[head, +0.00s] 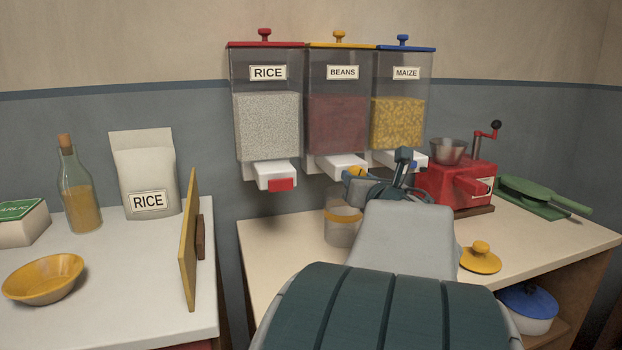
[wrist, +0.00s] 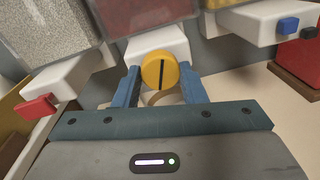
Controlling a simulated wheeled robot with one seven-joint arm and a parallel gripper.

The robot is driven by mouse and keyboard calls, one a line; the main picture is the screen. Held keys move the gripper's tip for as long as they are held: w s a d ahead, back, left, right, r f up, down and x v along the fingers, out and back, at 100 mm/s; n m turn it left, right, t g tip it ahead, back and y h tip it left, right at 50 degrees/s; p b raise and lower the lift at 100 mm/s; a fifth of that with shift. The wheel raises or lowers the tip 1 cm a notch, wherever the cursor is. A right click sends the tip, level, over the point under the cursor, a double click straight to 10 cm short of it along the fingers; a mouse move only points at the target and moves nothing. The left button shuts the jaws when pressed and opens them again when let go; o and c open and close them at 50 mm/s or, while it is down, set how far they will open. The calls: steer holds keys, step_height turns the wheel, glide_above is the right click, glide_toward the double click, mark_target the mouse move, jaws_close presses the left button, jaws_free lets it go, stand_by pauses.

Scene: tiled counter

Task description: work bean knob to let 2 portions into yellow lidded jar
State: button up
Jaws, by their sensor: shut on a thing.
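The bean dispenser (head: 338,120) hangs on the wall, its bin holding reddish beans. Its round yellow knob (wrist: 160,72) has a dark line that stands upright in the wrist view. My gripper (head: 371,172) is shut on the knob, one blue finger on each side. A clear jar (head: 343,226) with a yellow band stands on the counter below the bean spout, partly hidden by my arm. Its yellow rim (wrist: 166,98) shows behind the knob in the wrist view. A yellow lid (head: 480,259) lies on the counter to the right. I cannot tell what the jar contains.
The rice dispenser (head: 267,120) with a red knob (head: 281,184) is left; the maize dispenser (head: 398,115) is right. A red grinder (head: 458,183) stands right of my gripper. A yellow board (head: 188,240) stands upright on the left counter.

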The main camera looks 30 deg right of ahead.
steer(key=shift+s+d+m+t+y+p, duration=0.15)
steer(key=shift+m+y+p, duration=0.35)
steer(key=shift+m+p, duration=4.85)
steer(key=shift+w+d+m+t+y+p, duration=0.1)
steer(key=shift+m+t+y+p, duration=0.35)
steer(key=shift+m, duration=9.5)
steer(key=o, duration=1)
